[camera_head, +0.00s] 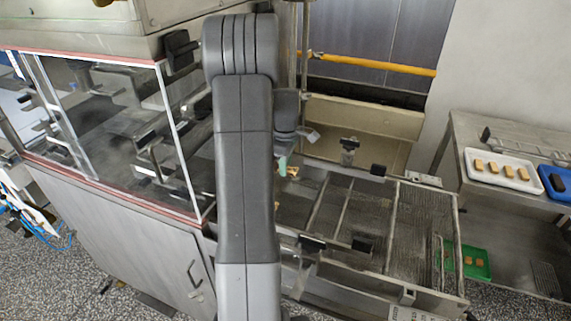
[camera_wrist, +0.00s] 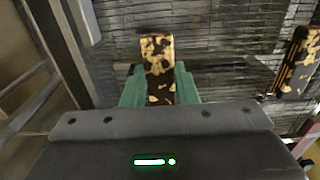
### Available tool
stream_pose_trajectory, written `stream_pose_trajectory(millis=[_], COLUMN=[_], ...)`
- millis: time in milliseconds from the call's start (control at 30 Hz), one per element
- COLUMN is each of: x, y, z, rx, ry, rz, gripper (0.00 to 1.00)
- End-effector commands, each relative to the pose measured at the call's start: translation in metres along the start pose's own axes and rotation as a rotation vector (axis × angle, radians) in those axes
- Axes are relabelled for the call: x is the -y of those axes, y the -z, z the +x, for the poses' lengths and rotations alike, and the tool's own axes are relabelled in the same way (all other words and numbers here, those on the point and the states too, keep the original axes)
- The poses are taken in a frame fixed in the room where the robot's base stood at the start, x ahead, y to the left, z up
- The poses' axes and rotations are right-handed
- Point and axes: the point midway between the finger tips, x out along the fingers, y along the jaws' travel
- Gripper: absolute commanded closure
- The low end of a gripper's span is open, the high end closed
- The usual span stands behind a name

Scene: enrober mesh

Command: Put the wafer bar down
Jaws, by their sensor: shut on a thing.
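The wafer bar (camera_wrist: 157,50), dark brown with yellow patches, stands out between the green fingers of my gripper (camera_wrist: 160,88) in the wrist view. The gripper is shut on its lower part, and its far end is free. Behind it is the dark wire mesh belt (camera_wrist: 225,35); I cannot tell whether the bar touches it. In the head view my gripper (camera_head: 283,165) shows as a small green tip at the left end of the mesh conveyor, partly hidden by my arm. A second mottled bar (camera_wrist: 299,65) is at the right edge of the wrist view, apart from my gripper.
The conveyor frame (camera_head: 392,240) has rails and black clamps around it. A glazed machine cabinet (camera_head: 110,130) stands left. On the right, a steel table holds a white tray (camera_head: 484,158) with several bars and a blue tray (camera_head: 556,178). A green tray (camera_head: 480,270) sits low beyond the conveyor.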

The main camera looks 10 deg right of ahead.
Motion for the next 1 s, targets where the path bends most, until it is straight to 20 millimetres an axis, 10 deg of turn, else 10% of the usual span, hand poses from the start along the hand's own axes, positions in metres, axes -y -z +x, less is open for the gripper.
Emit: stream_pose_trajectory(millis=[133, 533, 1000], x=[0.000, -0.001, -0.001], y=[0.000, 0.000, 0.000], z=[0.001, -0.009, -0.101], rx=[0.000, -0.001, -0.001], ry=[0.000, -0.003, -0.003], rz=[0.000, 0.000, 0.000], gripper=[0.52, 0.52, 0.52])
